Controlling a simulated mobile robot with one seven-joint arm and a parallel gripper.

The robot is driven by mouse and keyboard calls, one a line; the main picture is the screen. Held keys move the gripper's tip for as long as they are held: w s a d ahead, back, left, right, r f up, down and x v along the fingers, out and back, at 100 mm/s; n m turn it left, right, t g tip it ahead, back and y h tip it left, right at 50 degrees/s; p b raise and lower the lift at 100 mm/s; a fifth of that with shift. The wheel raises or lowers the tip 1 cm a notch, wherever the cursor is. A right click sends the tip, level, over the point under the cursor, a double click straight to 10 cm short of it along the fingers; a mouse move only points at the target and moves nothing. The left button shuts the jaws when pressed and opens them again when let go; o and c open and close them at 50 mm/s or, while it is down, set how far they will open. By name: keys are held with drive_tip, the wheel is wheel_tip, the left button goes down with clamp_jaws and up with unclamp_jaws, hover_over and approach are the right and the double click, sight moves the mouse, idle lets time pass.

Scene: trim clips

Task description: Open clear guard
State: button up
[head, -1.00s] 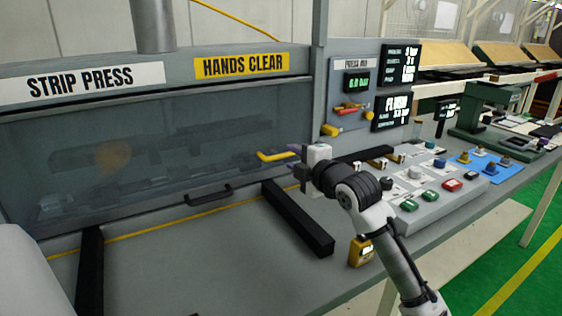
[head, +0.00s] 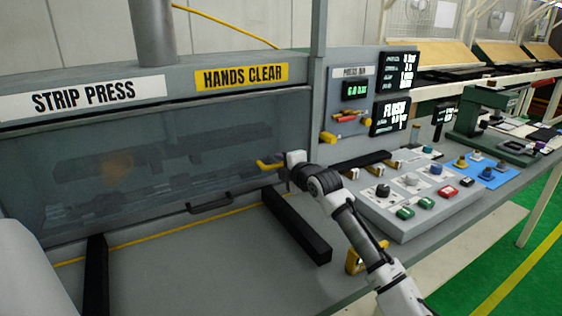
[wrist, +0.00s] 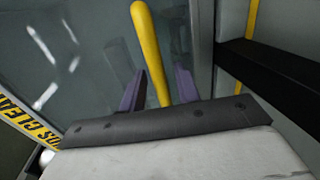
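The clear guard (head: 160,160) is a large see-through panel across the front of the strip press and is down. A dark handle (head: 210,203) sits at its lower edge. A yellow lever (head: 268,165) sticks out near the guard's right end. My gripper (head: 284,168) is at this lever. In the wrist view, the yellow lever (wrist: 152,50) stands between the two purple fingers of my gripper (wrist: 158,85). The fingers are apart, with a gap visible on the lever's right side. The lever's near end is hidden behind the gripper body.
Black rails (head: 295,225) stick out from the press across the bench. A button console (head: 430,205) stands to the right, below the press air panel (head: 350,100). A yellow device (head: 353,260) sits near the bench's front edge. The bench between the rails is clear.

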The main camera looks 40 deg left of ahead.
drive_tip(key=shift+a, duration=0.2)
clamp_jaws()
idle(0.3)
